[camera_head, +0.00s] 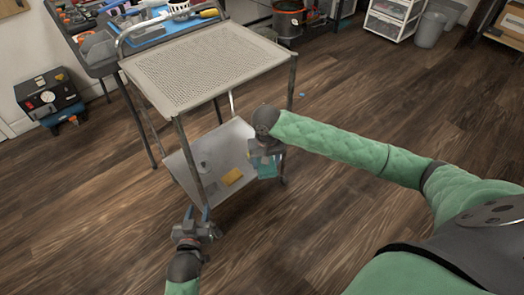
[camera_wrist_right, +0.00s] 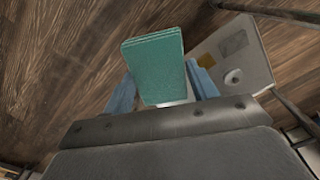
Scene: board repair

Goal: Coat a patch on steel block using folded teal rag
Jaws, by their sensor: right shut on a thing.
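The folded teal rag (camera_head: 267,169) is gripped by my right gripper (camera_head: 265,158), beside the right end of the cart's lower shelf. In the right wrist view, the rag (camera_wrist_right: 153,65) stands out between the blue fingers of my right gripper (camera_wrist_right: 165,95). A small flat grey piece (camera_head: 211,188) on the lower shelf may be the steel block; it also shows in the right wrist view (camera_wrist_right: 206,60), but is too small to be sure. My left gripper (camera_head: 197,214) has its fingers apart and is empty, near the shelf's front corner.
The lower shelf (camera_head: 228,138) also holds a yellow piece (camera_head: 232,177) and a small round pale thing (camera_head: 204,165). The perforated top tray (camera_head: 205,70) is bare, above the shelf. Cart legs stand at the corners. A cluttered bench (camera_head: 95,65) stands behind.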

